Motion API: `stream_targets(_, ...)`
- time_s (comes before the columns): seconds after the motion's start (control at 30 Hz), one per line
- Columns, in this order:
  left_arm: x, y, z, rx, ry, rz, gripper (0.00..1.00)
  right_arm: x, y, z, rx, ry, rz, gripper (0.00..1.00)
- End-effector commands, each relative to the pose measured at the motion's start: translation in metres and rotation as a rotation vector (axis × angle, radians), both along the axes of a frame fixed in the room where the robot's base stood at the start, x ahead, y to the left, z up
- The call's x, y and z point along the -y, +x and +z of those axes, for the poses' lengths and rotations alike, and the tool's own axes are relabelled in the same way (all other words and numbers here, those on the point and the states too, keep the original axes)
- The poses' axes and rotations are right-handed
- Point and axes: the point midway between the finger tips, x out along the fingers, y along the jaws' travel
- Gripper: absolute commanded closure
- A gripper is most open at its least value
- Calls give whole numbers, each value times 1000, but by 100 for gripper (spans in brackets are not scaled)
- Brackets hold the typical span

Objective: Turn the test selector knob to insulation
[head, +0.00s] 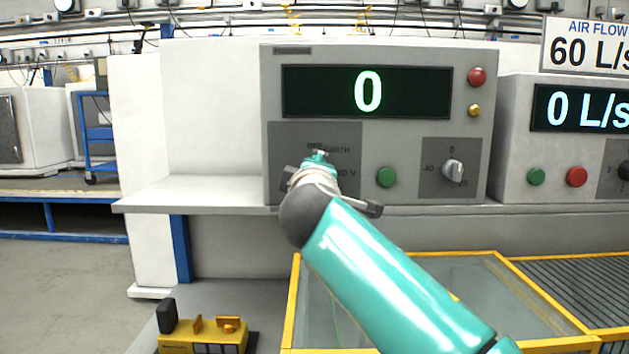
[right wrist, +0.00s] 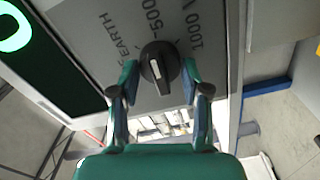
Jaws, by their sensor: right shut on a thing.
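The test selector knob (right wrist: 160,61) is a round black knob with a white mark, on a grey panel (head: 284,140) below the display reading 0. The right wrist view shows EARTH, 500 and 1000 printed around it; I cannot tell which label the mark points at. My right gripper (right wrist: 160,74) has a fingertip on each side of the knob and is shut on it. In the head view my right gripper (head: 320,160) covers the knob and part of the labels. My left gripper is not in view.
A green button (head: 386,177) and a second knob (head: 453,171) sit right of the selector panel. A red button (head: 477,77) and a yellow one (head: 474,110) are above. A white shelf (head: 200,192) lies left. A yellow-framed glass case (head: 470,275) stands below.

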Motion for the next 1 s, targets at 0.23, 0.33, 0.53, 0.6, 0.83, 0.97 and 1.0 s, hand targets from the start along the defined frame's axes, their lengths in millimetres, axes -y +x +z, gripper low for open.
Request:
stream_targets(0.23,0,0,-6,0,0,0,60,0,2,-8,-15,80,-7,88)
stream_targets(0.33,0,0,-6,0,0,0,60,0,2,-8,-16,93,-6,88)
stream_targets(0.53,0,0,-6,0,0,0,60,0,3,-9,-18,99,-6,88)
stream_targets(0.6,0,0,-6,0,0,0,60,0,3,-9,-18,98,-6,88)
stream_targets(0.83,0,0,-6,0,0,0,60,0,3,-9,-18,98,-6,37)
stream_targets(0.97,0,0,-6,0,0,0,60,0,2,-7,-13,98,-4,28)
stream_targets(1.0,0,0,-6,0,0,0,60,0,2,-6,-12,98,-4,28)
